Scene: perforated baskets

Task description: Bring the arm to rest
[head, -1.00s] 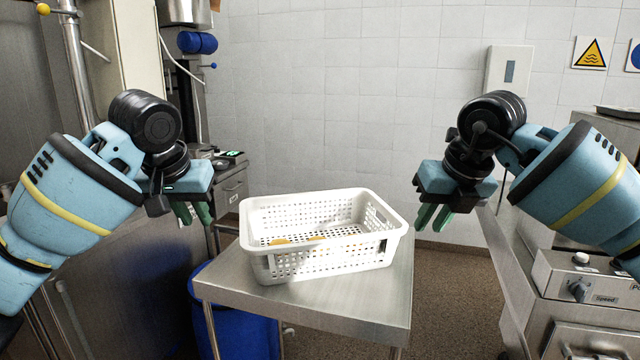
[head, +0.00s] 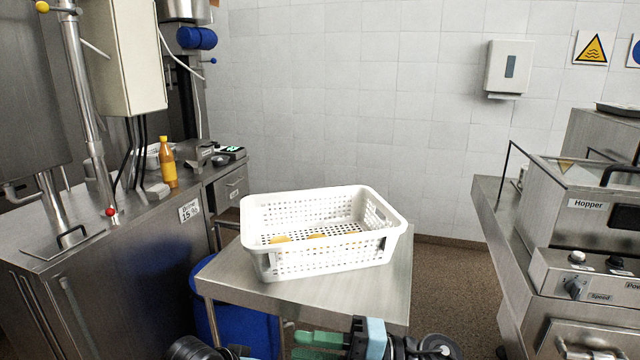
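My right gripper (head: 316,346) is at the bottom edge of the head view, below the table's front edge. Its two green fingers point left with a narrow gap between them, and nothing shows between them. The lower finger is partly cut off by the frame. Its light blue body (head: 368,338) and black wrist lie to the right. Of my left arm, only a black wrist joint (head: 193,348) shows at the bottom edge; its fingers are out of view.
A white perforated basket (head: 322,258) with some orange-yellow items inside stands on a steel table (head: 385,297). A blue bin (head: 215,318) is under the table. A steel counter with an orange bottle (head: 168,165) is at left, a hopper machine (head: 570,232) at right.

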